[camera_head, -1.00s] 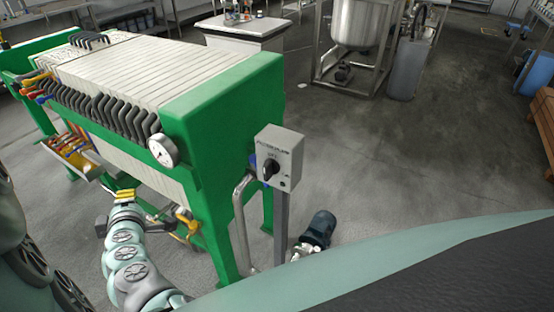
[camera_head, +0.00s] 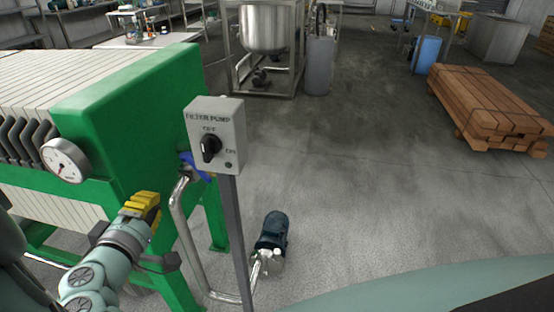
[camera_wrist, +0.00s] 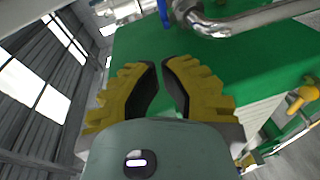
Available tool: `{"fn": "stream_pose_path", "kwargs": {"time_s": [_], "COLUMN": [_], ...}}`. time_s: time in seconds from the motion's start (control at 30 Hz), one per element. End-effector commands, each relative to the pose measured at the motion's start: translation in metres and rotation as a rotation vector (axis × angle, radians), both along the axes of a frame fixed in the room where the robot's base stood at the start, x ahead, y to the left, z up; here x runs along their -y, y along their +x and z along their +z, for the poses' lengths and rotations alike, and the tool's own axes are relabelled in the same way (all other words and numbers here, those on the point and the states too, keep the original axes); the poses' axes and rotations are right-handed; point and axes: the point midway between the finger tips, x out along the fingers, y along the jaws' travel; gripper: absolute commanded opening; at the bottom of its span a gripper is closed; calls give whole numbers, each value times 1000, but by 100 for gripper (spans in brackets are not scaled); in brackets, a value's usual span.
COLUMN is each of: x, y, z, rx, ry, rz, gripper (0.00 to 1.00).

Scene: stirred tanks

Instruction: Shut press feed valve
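A blue valve handle (camera_head: 194,166) sits at the top of a steel pipe on the end of the green filter press (camera_head: 125,105). The control box partly hides it in the head view, so I cannot tell its turn. Part of it shows at the top edge of the wrist view (camera_wrist: 165,14), beside the bent pipe (camera_wrist: 235,22). My gripper (camera_head: 150,202) has yellow fingers and is left of and below the handle, apart from it. In the wrist view my gripper (camera_wrist: 160,64) is empty, its fingers a narrow gap apart, facing the green end plate.
A grey filter pump switch box (camera_head: 215,135) on a post stands right of the handle. A dark pump motor (camera_head: 272,230) lies on the floor. A gauge (camera_head: 66,160) is on the press. Another valve with a yellow handle (camera_wrist: 302,98) shows at right.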

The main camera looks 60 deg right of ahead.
Motion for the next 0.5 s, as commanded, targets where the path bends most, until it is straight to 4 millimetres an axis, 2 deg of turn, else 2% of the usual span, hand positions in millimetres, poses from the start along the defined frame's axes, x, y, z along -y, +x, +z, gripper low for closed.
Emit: {"fn": "stream_pose_path", "kwargs": {"time_s": [0.5], "x": [55], "y": [30], "z": [-6], "rx": [0], "ry": [-2], "rz": [-9], "gripper": [0]}}
